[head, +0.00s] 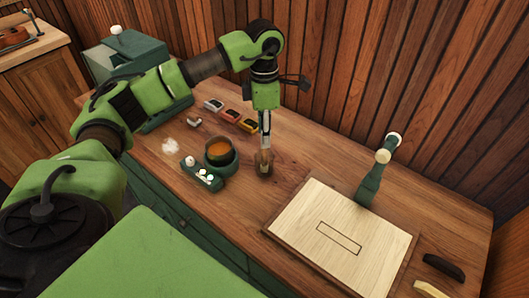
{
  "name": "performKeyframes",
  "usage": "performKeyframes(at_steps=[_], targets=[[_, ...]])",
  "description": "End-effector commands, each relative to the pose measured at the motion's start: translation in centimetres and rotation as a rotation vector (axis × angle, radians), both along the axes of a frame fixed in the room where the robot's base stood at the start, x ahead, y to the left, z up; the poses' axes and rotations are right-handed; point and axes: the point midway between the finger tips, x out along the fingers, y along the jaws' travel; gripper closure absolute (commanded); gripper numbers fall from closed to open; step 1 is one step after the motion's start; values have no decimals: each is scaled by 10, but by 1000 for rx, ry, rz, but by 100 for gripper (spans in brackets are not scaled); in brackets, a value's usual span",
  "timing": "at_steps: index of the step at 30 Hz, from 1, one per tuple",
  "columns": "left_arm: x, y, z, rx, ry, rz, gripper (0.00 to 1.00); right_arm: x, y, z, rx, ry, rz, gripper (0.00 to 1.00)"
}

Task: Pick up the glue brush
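The glue brush (264,158) appears as a small upright brown and pale shape on the wooden bench, right of the glue pot. My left gripper (265,139) points straight down directly over it, its narrow fingers meeting the top of the brush in the picture. The fingers are small and seen edge-on, so I cannot tell whether they are shut on it or only around it. The glue pot (219,152) is dark green with orange glue inside. My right gripper is not in view.
A green control box with white knobs (203,176) sits by the pot. Several small coloured blocks (230,116) lie behind it. A pale wooden board (310,229) lies at right, with a green upright clamp-like post (371,181) at its back edge. A plank wall backs the bench.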

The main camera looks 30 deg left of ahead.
Motion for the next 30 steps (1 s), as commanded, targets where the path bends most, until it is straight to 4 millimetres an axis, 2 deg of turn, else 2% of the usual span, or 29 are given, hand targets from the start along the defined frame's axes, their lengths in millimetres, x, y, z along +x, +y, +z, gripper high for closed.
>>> performKeyframes(at_steps=[6,12,18,19,22,23,30], targets=[[-8,-5,-25,1,6,0,67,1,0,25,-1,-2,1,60],[-6,-5,-48,1,2,0,67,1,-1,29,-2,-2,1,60],[-6,-4,-50,2,1,0,67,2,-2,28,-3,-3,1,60],[-6,-4,-50,2,1,0,70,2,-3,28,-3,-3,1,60],[-6,-4,-49,1,2,0,96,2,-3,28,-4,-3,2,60],[-6,-4,-49,1,2,0,100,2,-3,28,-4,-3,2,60],[-6,-4,-49,0,1,0,100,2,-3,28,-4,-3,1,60]])
